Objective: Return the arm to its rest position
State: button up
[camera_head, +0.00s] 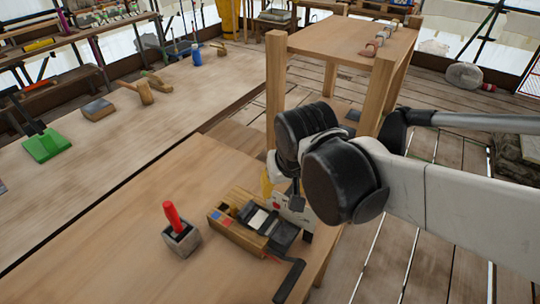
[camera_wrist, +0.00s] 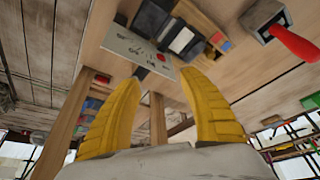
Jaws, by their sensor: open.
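My gripper (camera_wrist: 160,80) shows in the wrist view as two yellow ribbed fingers spread apart, with nothing between their tips. In the head view my arm reaches in from the right, bent at its dark joints above the right end of the near workbench. There a bit of yellow finger (camera_head: 267,183) shows beside the joints; the rest of the gripper is hidden behind them. A wooden box (camera_head: 232,226) with dark fittings lies on the bench below my wrist. A white card (camera_wrist: 135,52) with a red dot is by the box, past the fingertips in the wrist view.
A red-handled tool stands in a grey block (camera_head: 182,242) left of the box. The near workbench (camera_head: 110,220) is bare on its left. A tall wooden table (camera_head: 335,42) stands behind my arm. A green dustpan (camera_head: 46,145) and wooden tools lie on the far bench.

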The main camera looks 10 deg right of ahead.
dwell(0.3)
jog(key=s+d+r+t, duration=0.2)
jog(key=s+d, duration=0.4)
jog(key=s, duration=0.1)
jog(key=shift+d+t, duration=0.15)
jog(key=shift+t, duration=0.25)
